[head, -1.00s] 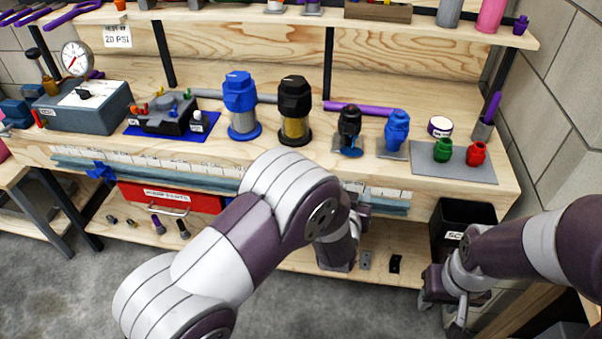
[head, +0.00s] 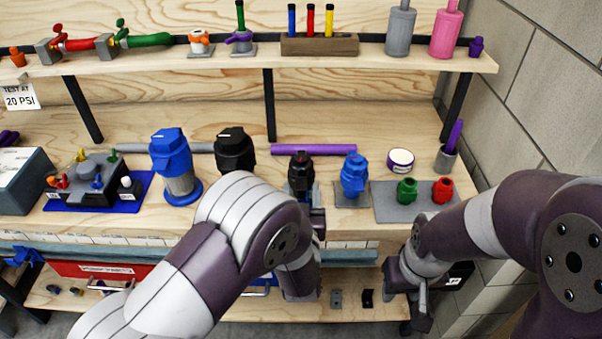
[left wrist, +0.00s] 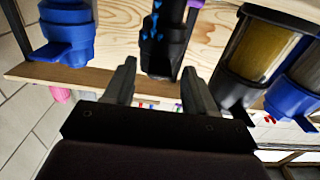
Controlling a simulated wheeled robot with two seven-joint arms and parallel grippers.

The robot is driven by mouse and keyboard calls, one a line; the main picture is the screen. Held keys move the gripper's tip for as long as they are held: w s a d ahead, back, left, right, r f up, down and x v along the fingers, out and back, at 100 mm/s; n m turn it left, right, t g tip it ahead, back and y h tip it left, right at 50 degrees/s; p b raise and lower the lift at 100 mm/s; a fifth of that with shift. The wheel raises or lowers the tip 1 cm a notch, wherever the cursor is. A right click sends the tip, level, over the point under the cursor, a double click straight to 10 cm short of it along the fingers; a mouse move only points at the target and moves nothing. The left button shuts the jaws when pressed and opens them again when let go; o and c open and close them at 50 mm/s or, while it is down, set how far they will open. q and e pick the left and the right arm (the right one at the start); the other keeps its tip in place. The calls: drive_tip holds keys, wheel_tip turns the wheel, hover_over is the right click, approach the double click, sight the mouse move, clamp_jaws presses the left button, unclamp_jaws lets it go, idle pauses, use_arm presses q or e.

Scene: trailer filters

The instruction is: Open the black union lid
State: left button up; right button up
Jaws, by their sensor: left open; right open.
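The black union (head: 301,170) stands upright on the bench between the black filter and the blue union (head: 354,175). In the left wrist view the black union (left wrist: 165,40), with blue marks on it, lies beyond and between my left fingertips. My left gripper (left wrist: 160,82) is open and empty, with a finger to either side of the union's line; I cannot tell whether they touch it. In the head view my left arm covers the union's lower part and hides the left fingertips. My right gripper (head: 412,312) is open and empty, low in front of the bench's right part.
The black filter (head: 235,150) and blue filter (head: 174,165) stand left of the black union. Green (head: 406,191) and red (head: 443,190) fittings sit on a grey mat at right. A purple tube (head: 314,149) lies behind. A shelf (head: 200,66) overhangs the bench.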

use_arm(q)
drive_tip(key=shift+w, duration=0.3)
drive_tip(key=shift+s, duration=0.1)
use_arm(e)
drive_tip(key=shift+w, duration=0.35)
